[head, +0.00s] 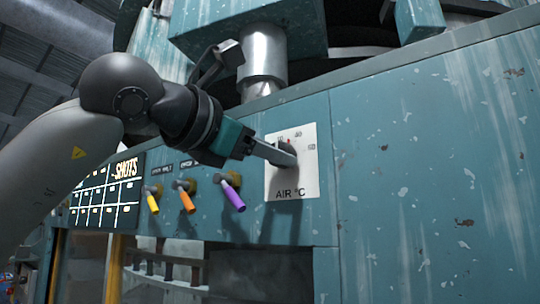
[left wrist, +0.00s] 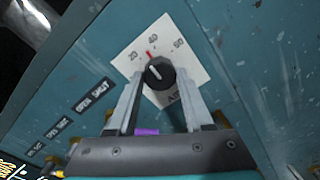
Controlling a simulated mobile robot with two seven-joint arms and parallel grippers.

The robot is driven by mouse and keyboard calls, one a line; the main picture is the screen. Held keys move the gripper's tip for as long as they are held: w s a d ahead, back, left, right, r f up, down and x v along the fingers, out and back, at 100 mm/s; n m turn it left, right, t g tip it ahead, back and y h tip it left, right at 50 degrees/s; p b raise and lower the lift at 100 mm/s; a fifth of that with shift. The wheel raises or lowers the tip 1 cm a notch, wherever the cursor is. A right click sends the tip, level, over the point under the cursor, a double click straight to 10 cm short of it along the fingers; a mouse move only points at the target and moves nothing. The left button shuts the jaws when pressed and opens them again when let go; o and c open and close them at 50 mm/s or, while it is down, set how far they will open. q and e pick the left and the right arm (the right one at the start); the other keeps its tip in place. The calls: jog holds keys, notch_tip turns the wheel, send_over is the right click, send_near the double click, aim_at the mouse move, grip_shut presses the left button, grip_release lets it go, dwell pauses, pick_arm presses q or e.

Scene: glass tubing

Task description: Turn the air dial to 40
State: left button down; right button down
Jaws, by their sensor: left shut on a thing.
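The air dial (left wrist: 160,73) is a dark round knob on a white plate (head: 304,185) marked "AIR °C", fixed to the teal panel. In the left wrist view the plate shows 20, 40 and 60. A small red mark lies above the knob between 20 and 40, and a white line on the knob points up and left, on the 20 side of 40. My left gripper (head: 284,156) is shut on the knob, with one finger on each side. In the head view the fingers cover part of the dial. My right gripper is not in view.
Yellow (head: 152,202), orange (head: 187,201) and purple (head: 235,198) valve handles stick out of the panel left of the dial, below my left arm. A board reading "SHOTS" (head: 126,169) is further left. The panel right of the dial is bare.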

pick_arm(q)
jog(key=shift+r+m, duration=0.1)
jog(key=shift+m, duration=1.9)
jog(key=shift+c, duration=1.5)
grip_release()
jog(key=b+v, duration=0.5)
jog(key=v, duration=1)
jog(key=shift+s, duration=0.2)
jog(key=shift+w, duration=0.1)
